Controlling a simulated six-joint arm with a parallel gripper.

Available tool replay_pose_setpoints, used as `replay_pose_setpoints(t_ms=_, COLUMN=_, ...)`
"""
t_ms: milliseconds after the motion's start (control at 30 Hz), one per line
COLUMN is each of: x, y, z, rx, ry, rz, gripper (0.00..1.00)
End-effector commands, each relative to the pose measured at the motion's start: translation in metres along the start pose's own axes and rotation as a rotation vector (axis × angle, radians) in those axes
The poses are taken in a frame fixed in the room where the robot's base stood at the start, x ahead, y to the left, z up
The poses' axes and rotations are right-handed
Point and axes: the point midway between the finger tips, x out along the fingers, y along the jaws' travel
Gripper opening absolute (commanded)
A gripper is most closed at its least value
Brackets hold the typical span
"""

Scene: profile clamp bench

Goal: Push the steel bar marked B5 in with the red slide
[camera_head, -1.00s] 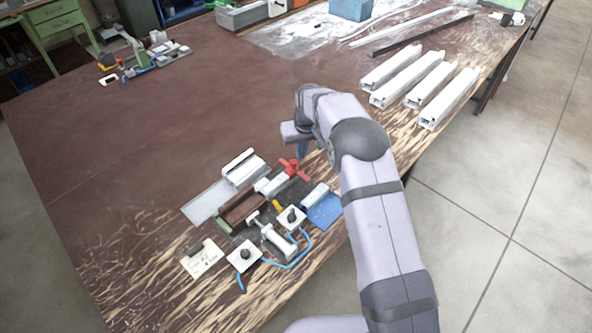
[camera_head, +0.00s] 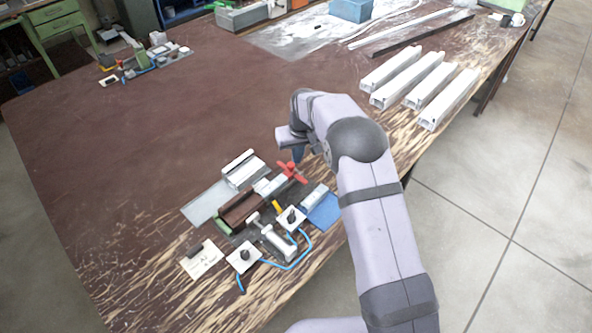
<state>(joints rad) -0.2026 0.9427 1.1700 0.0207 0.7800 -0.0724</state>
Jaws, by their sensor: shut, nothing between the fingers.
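The red slide (camera_head: 291,172) is at the upper right end of the clamp fixture on the bench. A short silver-grey block (camera_head: 267,187) lies in line with it, at its lower left. Another grey bar (camera_head: 314,194) lies by the blue pad. No B5 marking is legible, so I cannot tell which piece is the marked bar. My gripper (camera_head: 299,156) is shut and empty, pointing down just above and beyond the red slide. Its fingertips are small and partly hidden by the wrist; I cannot tell whether they touch the slide.
The fixture has a brown channel (camera_head: 238,208), a white profile (camera_head: 243,170), a clamp cylinder (camera_head: 277,242) and knobs on white plates, with a blue hose (camera_head: 290,266). White profiles (camera_head: 408,80) lie at the upper right. The bench's middle left is clear.

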Motion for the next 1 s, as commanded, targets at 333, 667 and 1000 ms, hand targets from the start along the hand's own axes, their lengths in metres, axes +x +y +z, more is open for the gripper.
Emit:
replay_pose_setpoints(t_ms=333, x=-0.002, y=-0.013, z=0.007, rx=-0.001, ry=0.001, rz=-0.001, gripper=0.0)
replay_pose_setpoints(t_ms=667, x=-0.004, y=-0.024, z=0.013, rx=0.0, ry=0.001, rz=0.0, gripper=0.0)
replay_pose_setpoints(t_ms=1000, x=-0.006, y=-0.036, z=0.02, rx=-0.001, ry=0.002, rz=-0.001, gripper=0.0)
